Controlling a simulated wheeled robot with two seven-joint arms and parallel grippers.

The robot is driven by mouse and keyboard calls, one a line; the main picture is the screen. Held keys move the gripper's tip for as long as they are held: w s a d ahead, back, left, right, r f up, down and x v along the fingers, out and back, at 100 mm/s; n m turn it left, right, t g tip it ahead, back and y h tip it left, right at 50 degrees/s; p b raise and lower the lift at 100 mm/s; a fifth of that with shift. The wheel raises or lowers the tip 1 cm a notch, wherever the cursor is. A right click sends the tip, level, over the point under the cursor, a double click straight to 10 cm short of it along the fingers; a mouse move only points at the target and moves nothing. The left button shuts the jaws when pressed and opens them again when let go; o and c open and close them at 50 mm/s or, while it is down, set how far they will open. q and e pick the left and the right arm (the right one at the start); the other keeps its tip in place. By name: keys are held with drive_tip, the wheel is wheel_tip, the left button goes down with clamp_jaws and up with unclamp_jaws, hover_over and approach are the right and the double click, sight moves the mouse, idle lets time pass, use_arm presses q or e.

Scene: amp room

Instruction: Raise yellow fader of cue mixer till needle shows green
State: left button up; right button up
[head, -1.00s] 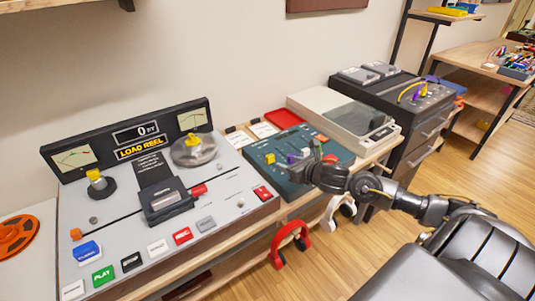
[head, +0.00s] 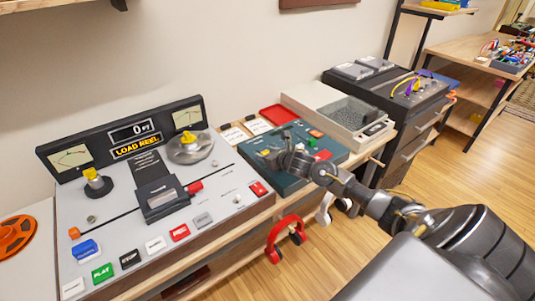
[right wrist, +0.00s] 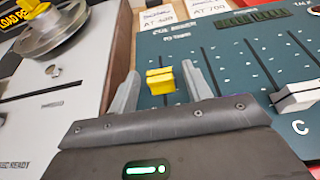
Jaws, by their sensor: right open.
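The cue mixer (head: 262,146) is a teal panel right of the big tape deck in the head view. It fills the right of the right wrist view (right wrist: 230,75), with dark fader slots. The yellow fader (right wrist: 160,80) stands between the two fingers of my right gripper (right wrist: 160,86), with small gaps visible beside it. My right gripper also shows in the head view (head: 285,160), low over the mixer's left part, hiding the fader there. It is open. No meter needle on the mixer can be made out. My left gripper is out of view.
A white fader (right wrist: 298,96) marked C lies right of the gripper. The tape deck (head: 225,190) with two needle meters (head: 69,158) adjoins the mixer on the left. Red headphones (head: 285,238) hang at the table's front edge. A grey-lidded unit (head: 340,115) stands behind right.

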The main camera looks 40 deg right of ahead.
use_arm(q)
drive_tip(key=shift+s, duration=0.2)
use_arm(e)
drive_tip(key=shift+c, duration=0.3)
clamp_jaws()
drive_tip(key=shift+s+f+b, duration=0.1)
drive_tip(key=shift+s+b, duration=0.2)
drive_tip(key=shift+s, duration=0.05)
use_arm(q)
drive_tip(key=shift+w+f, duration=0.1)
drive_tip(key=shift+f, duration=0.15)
use_arm(e)
drive_tip(key=shift+s, duration=0.1)
drive_tip(key=shift+o, duration=0.3)
unclamp_jaws()
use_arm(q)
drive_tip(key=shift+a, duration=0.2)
use_arm(e)
drive_tip(key=shift+s, duration=0.1)
